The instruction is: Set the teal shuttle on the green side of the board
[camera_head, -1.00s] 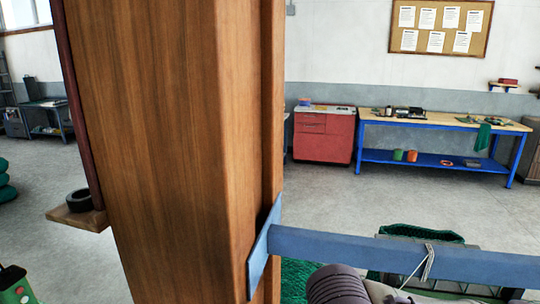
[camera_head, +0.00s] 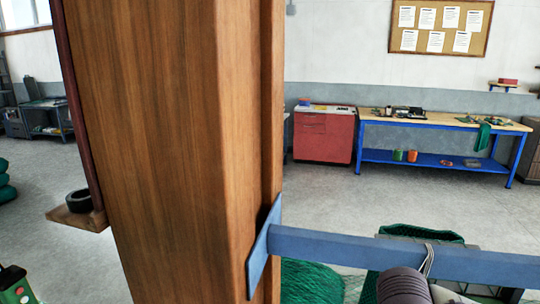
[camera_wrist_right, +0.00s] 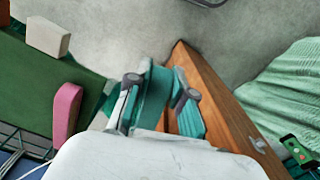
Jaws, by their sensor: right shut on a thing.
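In the right wrist view my right gripper (camera_wrist_right: 160,90) is shut on the teal shuttle (camera_wrist_right: 153,98). The fingers and my wrist housing hide part of the shuttle. A dark green surface (camera_wrist_right: 28,90), perhaps the green side of the board, lies left of the gripper, with a pink piece (camera_wrist_right: 67,112) and a pale block (camera_wrist_right: 48,37) on it. I cannot tell whether the shuttle touches it. In the head view only my right arm shows at the bottom, and the shuttle is out of sight. My left gripper is not in view.
A large wooden post (camera_head: 170,150) blocks much of the head view. A blue bar (camera_head: 380,252) runs right from it, above green netting (camera_head: 312,280). In the right wrist view a wooden beam (camera_wrist_right: 222,105) stands close right of the gripper. A workbench (camera_head: 445,122) stands far back.

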